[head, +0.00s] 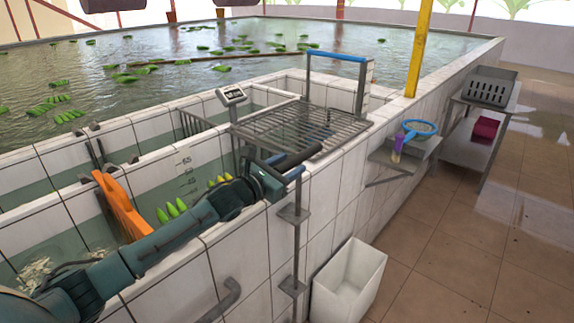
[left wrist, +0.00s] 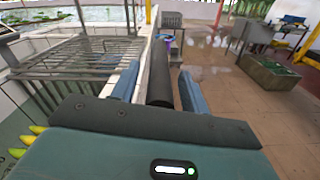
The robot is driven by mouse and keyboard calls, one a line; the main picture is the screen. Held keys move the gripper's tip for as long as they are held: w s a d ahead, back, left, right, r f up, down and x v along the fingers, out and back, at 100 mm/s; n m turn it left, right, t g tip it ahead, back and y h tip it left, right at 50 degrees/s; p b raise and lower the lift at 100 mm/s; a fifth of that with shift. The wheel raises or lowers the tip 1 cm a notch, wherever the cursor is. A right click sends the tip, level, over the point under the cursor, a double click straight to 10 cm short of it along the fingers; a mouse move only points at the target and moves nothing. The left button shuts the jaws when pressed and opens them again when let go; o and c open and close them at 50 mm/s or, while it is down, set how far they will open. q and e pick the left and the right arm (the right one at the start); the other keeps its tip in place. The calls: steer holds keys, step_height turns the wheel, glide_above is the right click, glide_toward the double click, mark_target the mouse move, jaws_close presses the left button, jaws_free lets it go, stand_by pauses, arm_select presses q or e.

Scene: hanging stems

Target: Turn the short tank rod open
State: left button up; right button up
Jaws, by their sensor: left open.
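The short tank rod (head: 297,245) is a thin grey upright rod in brackets on the outer face of the tiled tank wall. A black cylindrical grip (head: 299,156) lies roughly level near its top; how the two join is hidden. My left gripper (head: 285,168) reaches over the tank to the wall's rim beside the rod top. In the left wrist view, the black grip (left wrist: 159,90) shows between the two blue fingers, with gaps on both sides. The left gripper is open, not clamped on it. My right gripper is in neither view.
A metal grate (head: 300,130) lies over the tank just behind the grip, with a scale (head: 231,95) beside it. An orange board (head: 122,207) stands in the tank near my arm. A white bin (head: 348,282) stands below the rod.

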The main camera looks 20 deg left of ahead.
arm_select(q)
steer(key=shift+c, duration=0.3)
jaws_close()
stand_by(0.3)
